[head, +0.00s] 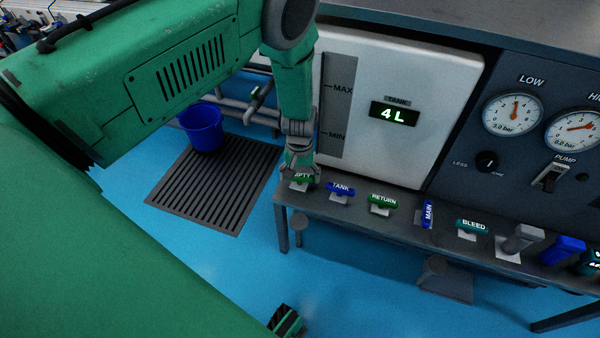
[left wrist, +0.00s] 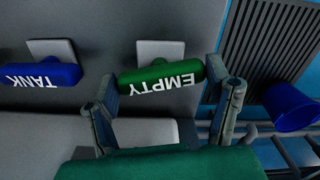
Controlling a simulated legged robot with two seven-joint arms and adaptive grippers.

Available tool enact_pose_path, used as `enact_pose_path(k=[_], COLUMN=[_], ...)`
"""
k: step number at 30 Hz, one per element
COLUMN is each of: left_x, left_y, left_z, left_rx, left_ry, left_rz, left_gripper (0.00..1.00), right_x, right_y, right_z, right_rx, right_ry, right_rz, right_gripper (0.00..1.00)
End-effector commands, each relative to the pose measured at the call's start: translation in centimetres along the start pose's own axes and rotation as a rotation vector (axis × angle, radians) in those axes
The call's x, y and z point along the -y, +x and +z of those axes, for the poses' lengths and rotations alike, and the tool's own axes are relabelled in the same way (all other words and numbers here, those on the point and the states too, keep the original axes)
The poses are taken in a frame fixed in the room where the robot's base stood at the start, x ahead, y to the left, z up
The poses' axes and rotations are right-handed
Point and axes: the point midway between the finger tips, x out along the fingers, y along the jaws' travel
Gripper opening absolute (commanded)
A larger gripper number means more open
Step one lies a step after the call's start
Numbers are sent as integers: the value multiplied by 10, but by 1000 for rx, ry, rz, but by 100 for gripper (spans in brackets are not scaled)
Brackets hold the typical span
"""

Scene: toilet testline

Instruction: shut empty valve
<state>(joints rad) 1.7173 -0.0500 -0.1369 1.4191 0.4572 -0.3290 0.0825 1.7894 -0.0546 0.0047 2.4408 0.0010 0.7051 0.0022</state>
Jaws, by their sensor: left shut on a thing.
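The empty valve's green handle (head: 301,181), lettered EMPTY, is at the left end of the bench's valve row, partly covered by my left gripper (head: 301,172). In the left wrist view the green handle (left wrist: 160,77) shows its lettering upside down and lies slightly tilted, roughly along the row. My left gripper (left wrist: 163,80) has one finger at each end of this handle and is shut on it. A pale square plate (left wrist: 160,50) shows beside the handle. My right gripper is not clearly seen.
The blue tank valve (head: 341,188) is close on the right, then the return valve (head: 383,200) and the crosswise main valve (head: 427,213). The tank display (head: 394,115) reads 4 L. A blue bucket (head: 203,128) stands on the floor grate (head: 215,180) at left.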

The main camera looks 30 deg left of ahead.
Motion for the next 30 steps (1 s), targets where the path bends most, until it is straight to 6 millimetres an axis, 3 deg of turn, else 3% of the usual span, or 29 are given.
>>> enact_pose_path(k=[12,30], left_x=[-1,-1], left_y=[-1,0], left_z=[-1,-2], left_rx=[-4,-6], left_ry=[225,270], left_rz=[2,1], left_gripper=[44,44], right_x=[0,0], right_y=[-8,-8], right_z=[0,0], right_rx=[0,0], right_ry=[0,0], right_rz=[0,0], right_gripper=[40,40])
